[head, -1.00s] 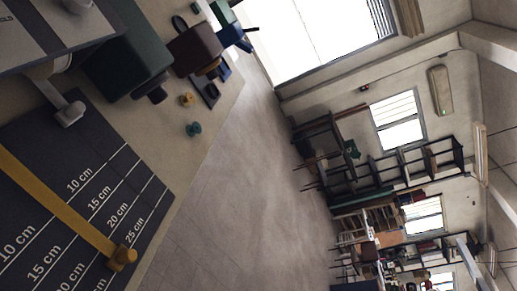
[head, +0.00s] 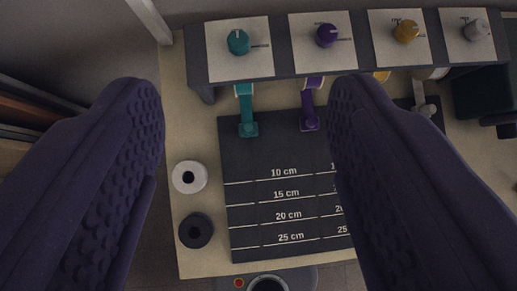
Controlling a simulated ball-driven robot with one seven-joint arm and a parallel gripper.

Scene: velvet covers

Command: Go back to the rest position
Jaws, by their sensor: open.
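My gripper (head: 245,105) shows in the head view as two large dark purple fingers with bumpy pads, one at the left and one at the right. The fingers stand wide apart with nothing between them. They are above the workbench (head: 188,120), and its dark measuring mat (head: 250,160) with lines marked 10 to 25 cm shows between and below them. A teal strap end (head: 248,127) and a purple strap end (head: 309,118) lie on the mat's upper part. The right finger hides part of the mat.
A dark rack (head: 277,50) spans the bench top, with a teal knob (head: 238,42), a purple knob (head: 327,35), a yellow knob (head: 406,31) and a grey knob (head: 476,30). A white roll (head: 190,177) and a black roll (head: 196,231) stand left of the mat. A dark box (head: 480,95) is at the right.

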